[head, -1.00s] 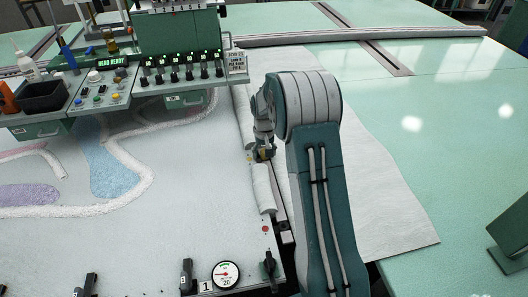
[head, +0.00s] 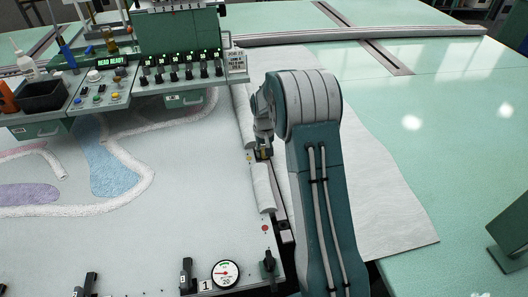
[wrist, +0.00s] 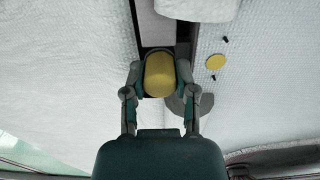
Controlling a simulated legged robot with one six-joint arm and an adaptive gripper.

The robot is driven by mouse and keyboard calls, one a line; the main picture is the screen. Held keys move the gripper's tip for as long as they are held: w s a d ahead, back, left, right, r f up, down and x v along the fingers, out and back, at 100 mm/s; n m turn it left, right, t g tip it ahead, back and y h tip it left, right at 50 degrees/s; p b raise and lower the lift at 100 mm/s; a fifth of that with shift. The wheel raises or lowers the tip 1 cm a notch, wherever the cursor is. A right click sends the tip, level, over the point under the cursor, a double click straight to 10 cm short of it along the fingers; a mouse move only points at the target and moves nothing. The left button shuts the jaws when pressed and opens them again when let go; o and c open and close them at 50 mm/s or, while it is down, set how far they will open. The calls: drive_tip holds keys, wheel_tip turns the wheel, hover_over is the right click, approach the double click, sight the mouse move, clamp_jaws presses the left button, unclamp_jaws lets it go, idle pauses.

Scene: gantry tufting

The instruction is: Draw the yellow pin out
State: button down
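The yellow pin (wrist: 159,75) shows its rounded yellow head in the wrist view. My gripper (wrist: 160,68) has a finger against each side of it and appears shut on it. The pin's lower end is hidden behind its head, so I cannot tell how deep it sits. In the head view my gripper (head: 263,153) is at the right edge of the white tufting cloth (head: 190,215), between two white rolls, with the pin mostly hidden. A flat yellow disc (wrist: 215,61) lies to the right of the pin in the wrist view.
A white roll (head: 263,188) lies just in front of my gripper along the frame edge. The green control console (head: 180,68) stands at the back left. A gauge (head: 226,274) and a black clamp (head: 269,263) sit at the front. The green table at right is largely clear.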

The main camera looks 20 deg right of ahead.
idle(0.4)
drive_tip(key=shift+r, duration=0.4)
drive_tip(key=shift+r, duration=1.75)
drive_tip(key=shift+s, duration=0.1)
